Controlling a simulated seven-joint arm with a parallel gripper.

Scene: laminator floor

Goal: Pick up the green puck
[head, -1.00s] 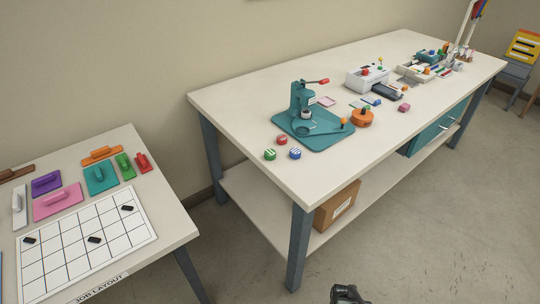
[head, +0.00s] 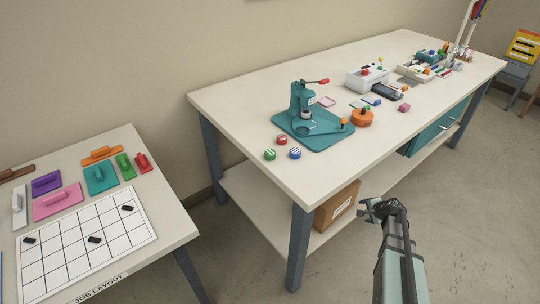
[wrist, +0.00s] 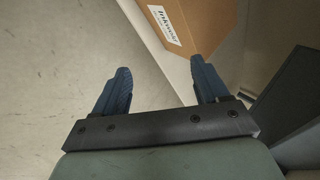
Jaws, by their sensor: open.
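The green puck (head: 270,154) sits on the long white workbench (head: 236,115), near its front-left corner, left of a red puck (head: 281,140) and a blue puck (head: 295,153). My gripper (head: 368,207) is low in front of the bench, beside the lower shelf, well right of and below the green puck. In the wrist view my gripper (wrist: 158,85) is open, with nothing between its two blue fingers. The green puck is not in the wrist view.
A teal press (head: 302,105) on a teal base stands just behind the pucks. A cardboard box (head: 337,205) on the lower shelf is close to my gripper and also shows in the wrist view (wrist: 200,22). The bench's front edge lies between my gripper and the pucks.

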